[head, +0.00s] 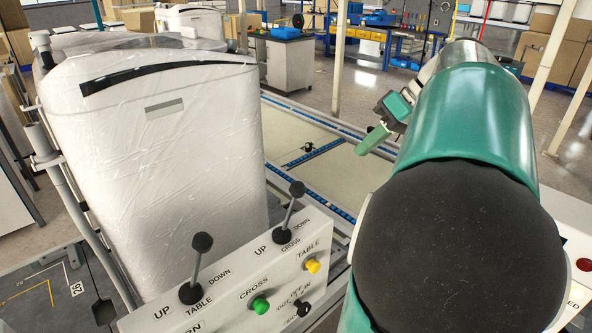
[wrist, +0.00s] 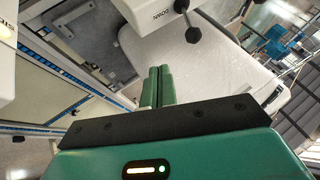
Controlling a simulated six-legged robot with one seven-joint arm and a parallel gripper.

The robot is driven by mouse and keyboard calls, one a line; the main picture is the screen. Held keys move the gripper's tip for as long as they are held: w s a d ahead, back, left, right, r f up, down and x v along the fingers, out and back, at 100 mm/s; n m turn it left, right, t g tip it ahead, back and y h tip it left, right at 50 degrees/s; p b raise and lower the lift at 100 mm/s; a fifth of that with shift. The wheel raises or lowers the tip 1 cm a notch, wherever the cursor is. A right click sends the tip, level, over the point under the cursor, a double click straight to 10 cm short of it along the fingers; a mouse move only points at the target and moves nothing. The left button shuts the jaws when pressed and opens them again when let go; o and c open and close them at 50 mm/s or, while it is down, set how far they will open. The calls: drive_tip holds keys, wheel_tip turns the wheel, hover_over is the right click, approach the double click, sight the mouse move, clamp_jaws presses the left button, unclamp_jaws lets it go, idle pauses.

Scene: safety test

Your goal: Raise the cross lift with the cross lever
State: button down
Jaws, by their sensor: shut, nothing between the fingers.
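The cross lever (head: 289,212) is a thin rod with a dark knob on the white control panel (head: 225,285), between the words UP and DOWN. It leans a little to the right. The similar table lever (head: 197,262) stands nearer, to its left. My gripper (head: 366,148) is beyond the panel and right of the cross lever, apart from it. In the wrist view its green fingers (wrist: 158,84) are shut with nothing between them. One dark-knobbed lever (wrist: 188,18) shows above them there, beside the word DOWN; I cannot tell which. I cannot make out the cross lift.
The panel carries a green button (head: 260,305), a yellow button (head: 313,266) and a black switch (head: 304,307). A tall white wrapped object (head: 160,160) stands behind it at left. A conveyor with blue-edged tracks (head: 330,150) runs beyond. Cartons and blue workbenches are far back.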

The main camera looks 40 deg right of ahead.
drive_tip(key=s, duration=0.1)
approach(292, 208)
drive_tip(key=w+d+f, duration=0.2)
drive_tip(key=w+f, duration=0.1)
drive_tip(key=shift+w+a, duration=0.25)
drive_tip(key=shift+w+a, duration=0.1)
idle(0.8)
